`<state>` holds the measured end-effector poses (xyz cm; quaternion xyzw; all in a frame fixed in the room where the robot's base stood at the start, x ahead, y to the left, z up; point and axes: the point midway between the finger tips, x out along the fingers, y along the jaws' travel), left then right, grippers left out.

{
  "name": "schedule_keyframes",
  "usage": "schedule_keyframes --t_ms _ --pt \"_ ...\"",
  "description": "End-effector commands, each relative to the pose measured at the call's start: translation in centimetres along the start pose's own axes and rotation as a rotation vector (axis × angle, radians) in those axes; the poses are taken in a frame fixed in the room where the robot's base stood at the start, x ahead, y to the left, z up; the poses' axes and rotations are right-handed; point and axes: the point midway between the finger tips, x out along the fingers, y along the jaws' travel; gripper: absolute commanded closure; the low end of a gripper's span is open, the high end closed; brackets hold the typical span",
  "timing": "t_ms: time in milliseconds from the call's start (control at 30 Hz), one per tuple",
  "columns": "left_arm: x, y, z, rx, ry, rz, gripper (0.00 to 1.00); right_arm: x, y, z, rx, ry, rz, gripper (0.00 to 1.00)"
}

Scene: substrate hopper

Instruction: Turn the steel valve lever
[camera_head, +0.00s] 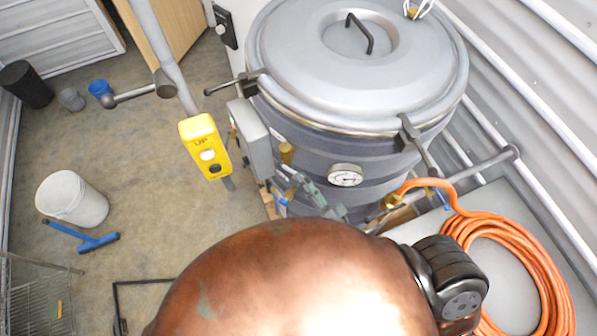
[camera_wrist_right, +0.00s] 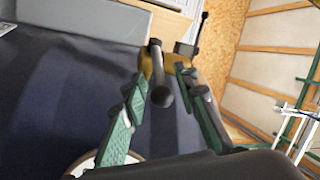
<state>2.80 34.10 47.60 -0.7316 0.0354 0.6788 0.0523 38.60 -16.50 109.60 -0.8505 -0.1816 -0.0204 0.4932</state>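The grey hopper (camera_head: 350,145) has a round lid and a pressure gauge (camera_head: 346,175). A brass valve (camera_head: 286,152) shows on its left side. In the right wrist view, the brass valve body (camera_wrist_right: 148,66) carries a grey lever (camera_wrist_right: 161,95) with a rounded end toward the camera. My right gripper (camera_head: 318,192) is low beside the hopper, below the brass valve. Its green-padded fingers are apart in the wrist view (camera_wrist_right: 160,103), with the lever's end showing between them. I cannot tell whether either finger touches it. My left gripper is out of view.
A yellow control box (camera_head: 205,147) hangs left of the hopper. An orange hose (camera_head: 530,255) lies coiled at the right. A white bucket (camera_head: 72,201) and a blue-handled tool (camera_head: 85,238) are on the left floor. A large brown rounded form hides the lower middle.

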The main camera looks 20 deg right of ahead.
Motion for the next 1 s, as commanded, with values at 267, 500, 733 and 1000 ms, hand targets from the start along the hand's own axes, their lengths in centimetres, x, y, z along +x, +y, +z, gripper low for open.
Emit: schedule_keyframes --t_ms 267,500,733,1000 --pt "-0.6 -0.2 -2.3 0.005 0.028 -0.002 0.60 2.2 0.0 -0.1 -0.002 0.002 0.002 0.73" --pt "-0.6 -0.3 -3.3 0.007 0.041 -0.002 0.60 2.2 0.1 -0.1 -0.002 0.003 0.003 0.73" --pt "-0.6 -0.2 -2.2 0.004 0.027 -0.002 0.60 2.2 0.1 -0.1 -0.002 0.003 0.003 0.88" --pt "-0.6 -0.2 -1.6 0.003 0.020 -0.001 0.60 2.2 0.1 -0.1 -0.002 0.004 0.003 1.00"
